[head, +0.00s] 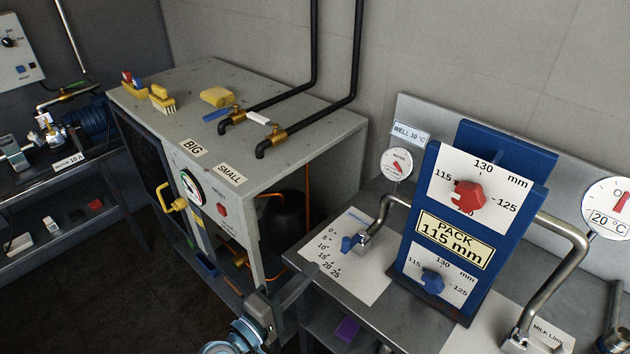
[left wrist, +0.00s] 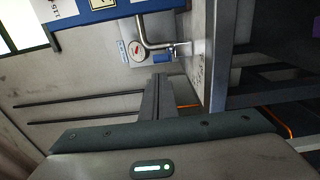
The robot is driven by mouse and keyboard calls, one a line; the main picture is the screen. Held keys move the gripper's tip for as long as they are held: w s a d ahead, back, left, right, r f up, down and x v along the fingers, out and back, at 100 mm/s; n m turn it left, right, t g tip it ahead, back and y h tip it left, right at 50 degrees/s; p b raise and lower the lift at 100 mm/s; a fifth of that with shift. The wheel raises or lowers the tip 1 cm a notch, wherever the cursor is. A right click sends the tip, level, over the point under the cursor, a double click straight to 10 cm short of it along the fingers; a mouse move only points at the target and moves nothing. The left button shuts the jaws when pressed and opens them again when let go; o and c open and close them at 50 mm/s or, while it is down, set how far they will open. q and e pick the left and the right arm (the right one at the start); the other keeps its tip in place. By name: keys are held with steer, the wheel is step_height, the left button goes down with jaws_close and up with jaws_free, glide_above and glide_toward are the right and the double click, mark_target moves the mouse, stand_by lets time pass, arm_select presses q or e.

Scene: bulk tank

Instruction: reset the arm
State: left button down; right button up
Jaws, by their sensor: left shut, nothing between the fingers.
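My left gripper (head: 304,282) is low in the head view, in front of the gap between the grey cabinet and the steel bench. Its fingers are together with nothing between them. In the left wrist view the closed fingers (left wrist: 159,80) point up at the middle of the picture, below a blue-handled tap. My right gripper is in neither view.
The grey cabinet (head: 312,150) carries brushes, a yellow cloth (head: 218,97) and black pipes. The bench (head: 401,318) holds a blue dial stand (head: 508,153) marked PACK 115 mm, with red (head: 468,195) and blue (head: 432,281) knobs. Bent steel pipes flank it.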

arm_select(q)
steer(key=s+a+f+m+g+y, duration=0.45)
steer(key=s+f+m+g, duration=0.35)
steer(key=s+f, duration=0.45)
steer(key=s+a+f+m+g+y, duration=0.3)
steer(key=s+a+m+y, duration=0.25)
steer(key=s+a, duration=0.8)
step_height(320, 180, down, 29)
steer(key=s+g, duration=0.1)
steer(key=s+a+f, duration=0.1)
steer(key=s+f, duration=0.8)
steer(key=s+a+f+g+b, duration=0.1)
steer(key=s+a+f, duration=0.1)
steer(key=s+f, duration=0.7)
steer(key=shift+a+f+y, duration=0.25)
steer(key=shift+a+y, duration=0.05)
steer(key=shift+y, duration=0.1)
